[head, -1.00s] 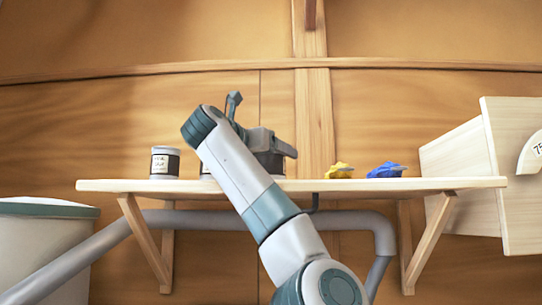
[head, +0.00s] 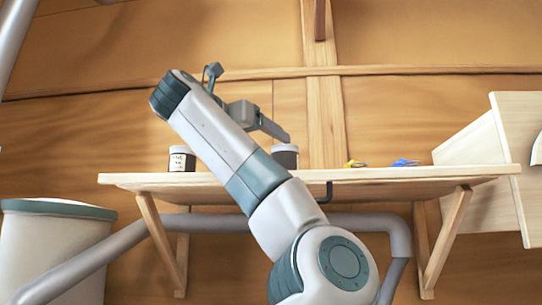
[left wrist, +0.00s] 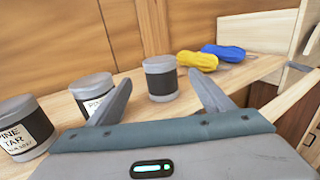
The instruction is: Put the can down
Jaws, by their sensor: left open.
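A dark can with a pale lid (head: 285,156) stands upright on the wooden shelf (head: 400,176). In the left wrist view this can (left wrist: 161,80) shows beyond and between my spread fingertips, apart from them. My left gripper (head: 273,127) is open and empty, above the shelf and just above the can in the head view. Another can with a white label (head: 182,159) stands at the shelf's left, reading "PINE TAR" in the wrist view (left wrist: 25,128). A third can (left wrist: 90,92) stands between them, partly behind my finger; my arm hides it in the head view. My right gripper is out of view.
A yellow bundle (head: 355,164) and a blue bundle (head: 405,162) lie right of the cans. A slanted pale wooden box (head: 480,150) is at the right. Below are a grey pipe (head: 350,222) and a white bin with a green rim (head: 55,250).

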